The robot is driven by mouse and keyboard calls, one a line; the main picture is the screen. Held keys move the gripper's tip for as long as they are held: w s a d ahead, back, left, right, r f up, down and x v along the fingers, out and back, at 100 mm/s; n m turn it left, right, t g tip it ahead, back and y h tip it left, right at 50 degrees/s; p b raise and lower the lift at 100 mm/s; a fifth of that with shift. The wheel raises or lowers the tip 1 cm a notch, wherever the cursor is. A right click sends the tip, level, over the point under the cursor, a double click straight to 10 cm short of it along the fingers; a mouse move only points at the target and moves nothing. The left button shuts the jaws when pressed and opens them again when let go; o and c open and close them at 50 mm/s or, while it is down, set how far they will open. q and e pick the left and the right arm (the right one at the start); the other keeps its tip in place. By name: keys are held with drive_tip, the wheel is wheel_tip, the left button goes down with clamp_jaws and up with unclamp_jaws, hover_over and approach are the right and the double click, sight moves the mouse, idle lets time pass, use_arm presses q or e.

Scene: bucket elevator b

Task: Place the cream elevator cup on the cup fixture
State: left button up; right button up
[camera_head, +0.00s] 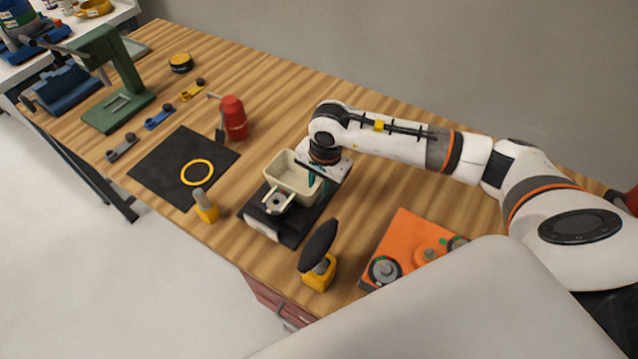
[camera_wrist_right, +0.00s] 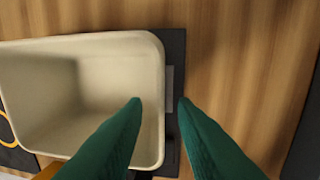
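The cream elevator cup (camera_head: 287,174) is an open box with rounded corners, upright over the back part of a black cup fixture (camera_head: 291,230). Whether the cup is fully seated is hidden. In the right wrist view the cup (camera_wrist_right: 95,95) fills the left side, with the dark fixture (camera_wrist_right: 174,50) showing past its rim. My right gripper (camera_head: 318,184) is at the cup's right wall. Its green fingers (camera_wrist_right: 160,101) straddle that wall, one over the inside and one outside, with gaps visible beside the wall. My left gripper is not in view.
A black-tipped yellow tool (camera_head: 318,262) and an orange plate with round parts (camera_head: 405,250) stand close in front. A red bottle (camera_head: 233,118), a black mat (camera_head: 165,165) with a yellow ring and a green press (camera_head: 115,80) are to the left.

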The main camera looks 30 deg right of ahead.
wheel_tip(320, 180, up, 11)
drive_tip(key=s+b, duration=0.1)
drive_tip(key=b, duration=0.1)
drive_tip(key=shift+d, duration=0.35)
drive_tip(key=shift+s+f, duration=0.1)
drive_tip(key=shift+f, duration=0.05)
